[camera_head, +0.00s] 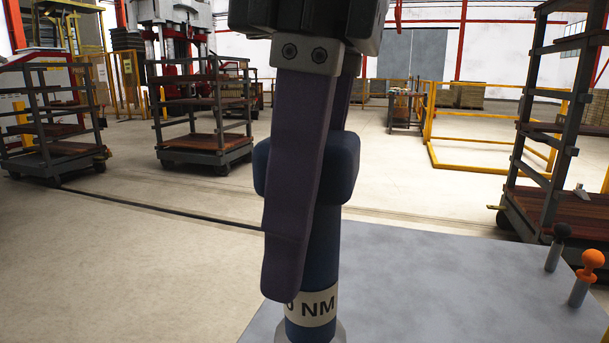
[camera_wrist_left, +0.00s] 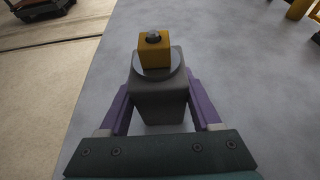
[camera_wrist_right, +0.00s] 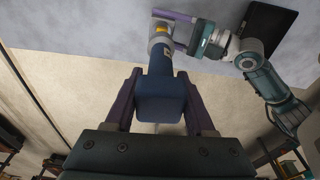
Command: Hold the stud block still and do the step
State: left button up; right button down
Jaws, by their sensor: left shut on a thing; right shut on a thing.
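In the left wrist view, my left gripper (camera_wrist_left: 160,104) is shut on the stud block. The stud block (camera_wrist_left: 158,97) is dark grey, with a yellow cube (camera_wrist_left: 154,52) and a dark rounded stud (camera_wrist_left: 153,37) on top. In the head view, my right gripper (camera_head: 300,235) is shut on a blue tool (camera_head: 328,240) with a thick crosspiece and a white band reading "NM". The tool stands about upright, its lower end cut off by the frame. In the right wrist view the tool (camera_wrist_right: 160,85) points towards the left gripper (camera_wrist_right: 177,32). Whether its tip touches the stud is hidden.
The grey table top (camera_head: 430,280) is mostly clear. An orange-topped post (camera_head: 582,280) and a black-topped post (camera_head: 557,245) stand at its right edge. A dark flat object (camera_wrist_right: 265,25) lies near my left arm in the right wrist view. Shelf carts (camera_head: 205,125) stand beyond.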

aim_at(302, 315)
jog(key=shift+f+m, duration=0.15)
jog(key=shift+m, duration=0.35)
jog(key=shift+f, duration=2.35)
jog(key=shift+f, duration=0.15)
jog(key=shift+f, duration=0.5)
jog(key=shift+f, duration=0.3)
